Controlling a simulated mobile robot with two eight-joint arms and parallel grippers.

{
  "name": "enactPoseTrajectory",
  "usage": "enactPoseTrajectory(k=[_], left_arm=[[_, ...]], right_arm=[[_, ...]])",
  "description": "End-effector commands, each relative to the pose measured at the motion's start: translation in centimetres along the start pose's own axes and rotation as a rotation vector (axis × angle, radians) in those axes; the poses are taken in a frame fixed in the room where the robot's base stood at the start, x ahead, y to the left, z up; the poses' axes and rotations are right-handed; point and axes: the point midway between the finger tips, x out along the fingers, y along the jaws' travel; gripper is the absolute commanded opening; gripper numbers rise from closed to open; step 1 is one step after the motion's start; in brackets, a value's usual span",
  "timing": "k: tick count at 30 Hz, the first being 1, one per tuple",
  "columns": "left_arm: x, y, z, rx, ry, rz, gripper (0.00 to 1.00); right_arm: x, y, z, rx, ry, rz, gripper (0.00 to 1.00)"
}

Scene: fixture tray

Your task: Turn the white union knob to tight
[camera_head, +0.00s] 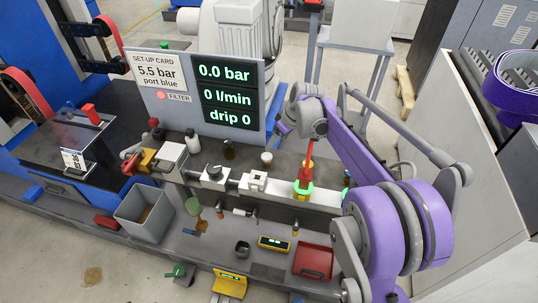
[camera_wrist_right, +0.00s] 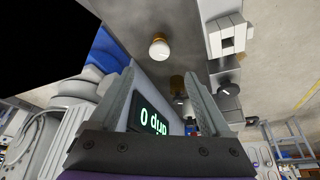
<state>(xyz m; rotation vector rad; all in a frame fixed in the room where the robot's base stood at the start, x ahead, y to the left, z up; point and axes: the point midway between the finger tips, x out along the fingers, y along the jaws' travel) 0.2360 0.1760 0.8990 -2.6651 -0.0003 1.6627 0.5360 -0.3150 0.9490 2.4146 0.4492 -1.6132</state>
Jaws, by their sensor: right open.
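My left gripper is not in view.
The display (camera_head: 230,95) reads 0.0 bar, 0 l/min, drip 0; the card (camera_head: 157,72) says 5.5 bar, port blue. A red-handled valve (camera_head: 304,187) with a green ring stands right of the knob.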

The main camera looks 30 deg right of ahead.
Motion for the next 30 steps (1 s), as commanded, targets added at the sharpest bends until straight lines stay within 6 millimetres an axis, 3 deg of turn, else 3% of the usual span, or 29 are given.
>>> enactPoseTrajectory(k=[5, 18, 24, 30], left_arm=[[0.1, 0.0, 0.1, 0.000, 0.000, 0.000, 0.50], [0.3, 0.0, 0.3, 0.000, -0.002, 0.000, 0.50], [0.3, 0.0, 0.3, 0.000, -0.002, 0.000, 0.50], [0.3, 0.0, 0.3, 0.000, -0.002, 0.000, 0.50]], right_arm=[[1.6, 0.2, -0.1, -0.004, 0.000, -0.002, 0.81], [9.2, 0.2, 0.0, -0.002, -0.001, -0.001, 0.81], [10.7, 0.1, 0.0, -0.002, 0.000, -0.001, 0.81], [10.9, 0.1, 0.0, -0.002, 0.000, -0.001, 0.81]])
